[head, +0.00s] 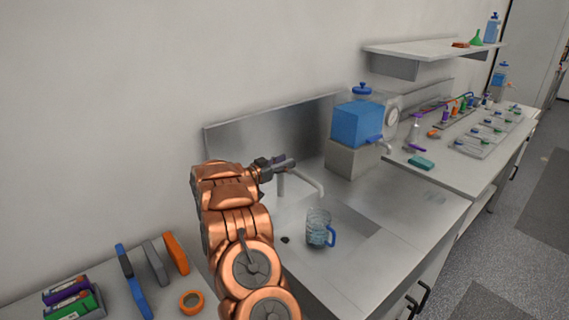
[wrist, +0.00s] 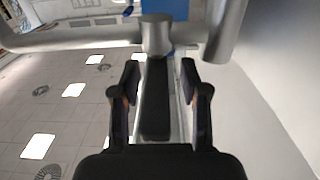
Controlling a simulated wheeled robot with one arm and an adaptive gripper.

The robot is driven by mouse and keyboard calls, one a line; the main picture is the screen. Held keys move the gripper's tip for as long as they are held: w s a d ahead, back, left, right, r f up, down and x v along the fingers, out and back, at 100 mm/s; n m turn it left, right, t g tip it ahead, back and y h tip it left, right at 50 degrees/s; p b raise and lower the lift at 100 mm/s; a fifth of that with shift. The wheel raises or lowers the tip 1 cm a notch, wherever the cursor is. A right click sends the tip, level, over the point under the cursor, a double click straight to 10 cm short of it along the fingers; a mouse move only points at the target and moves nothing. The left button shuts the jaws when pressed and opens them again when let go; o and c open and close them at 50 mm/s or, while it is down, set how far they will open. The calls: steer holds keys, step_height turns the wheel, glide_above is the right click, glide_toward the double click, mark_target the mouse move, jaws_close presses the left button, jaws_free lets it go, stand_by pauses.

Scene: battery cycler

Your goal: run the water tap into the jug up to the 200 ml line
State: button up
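The jug (head: 317,226), clear with a blue handle, stands upright in the steel sink below the tap. The tap (head: 308,180) has a silver curved spout over the sink. No water stream can be made out, and the jug's water level and 200 ml line are too small to read. My gripper (head: 280,164) is up beside the top of the tap. In the wrist view my gripper (wrist: 160,68) has its fingers apart, with a dark bar, seemingly the tap's lever (wrist: 155,100), between them. Gaps show on both sides of the bar. Silver tap pipework (wrist: 155,35) lies just beyond the fingertips.
The sink basin (head: 355,255) has free room around the jug. A blue container with a spigot (head: 357,122) stands on a grey block right of the tap. A steel backsplash (head: 250,130) rises behind. Tape and stationery (head: 191,301) lie on the left bench.

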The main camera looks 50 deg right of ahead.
steer(key=v, duration=1.2)
stand_by(0.7)
